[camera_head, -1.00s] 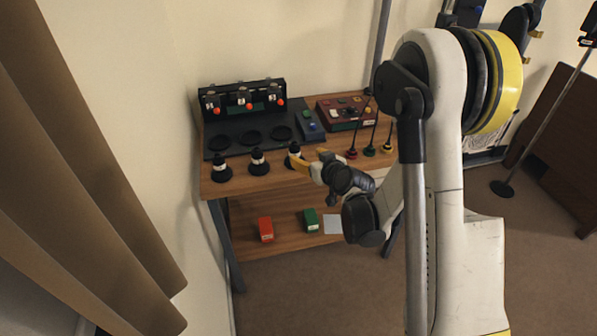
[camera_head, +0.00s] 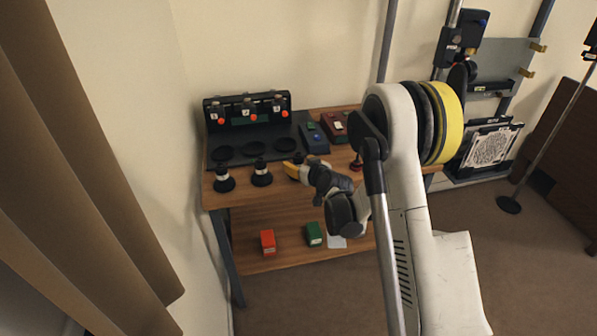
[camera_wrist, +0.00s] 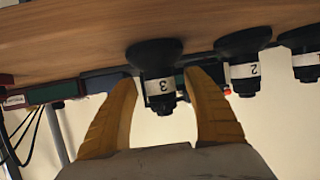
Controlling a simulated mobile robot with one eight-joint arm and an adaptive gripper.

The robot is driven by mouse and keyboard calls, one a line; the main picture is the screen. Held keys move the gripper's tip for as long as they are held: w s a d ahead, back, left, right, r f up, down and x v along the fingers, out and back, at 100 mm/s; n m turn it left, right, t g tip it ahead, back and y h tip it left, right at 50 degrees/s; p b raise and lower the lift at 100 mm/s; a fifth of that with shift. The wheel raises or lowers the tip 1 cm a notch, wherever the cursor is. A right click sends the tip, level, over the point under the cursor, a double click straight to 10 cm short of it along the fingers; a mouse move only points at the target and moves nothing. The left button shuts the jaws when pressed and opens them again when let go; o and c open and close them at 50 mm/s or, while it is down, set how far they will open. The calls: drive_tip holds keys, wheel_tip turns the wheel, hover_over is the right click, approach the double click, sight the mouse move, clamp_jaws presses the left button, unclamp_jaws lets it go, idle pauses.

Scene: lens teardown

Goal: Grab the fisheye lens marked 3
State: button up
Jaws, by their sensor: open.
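The fisheye lens marked 3 (camera_wrist: 158,85) is black with a white band and shows upside down in the wrist view, with its wide base on the wooden table (camera_wrist: 60,40). My gripper (camera_wrist: 160,110) has its two yellow fingers open, one on each side of this lens. I cannot tell whether either finger touches it. In the head view my gripper (camera_head: 291,168) is at the table's front edge, and it mostly hides lens 3. Lens 2 (camera_wrist: 243,72) and lens 1 (camera_wrist: 305,66) stand in a row beside it; they also show left of my gripper in the head view.
A black board (camera_head: 250,138) with round recesses lies behind the lenses. A rack (camera_head: 248,108) with numbered units and orange knobs stands at the back. A red box (camera_head: 268,242) and a green box (camera_head: 313,234) sit on the lower shelf. A curtain (camera_head: 85,170) hangs at left.

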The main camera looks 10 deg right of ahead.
clamp_jaws()
drive_tip(key=shift+r, duration=0.1)
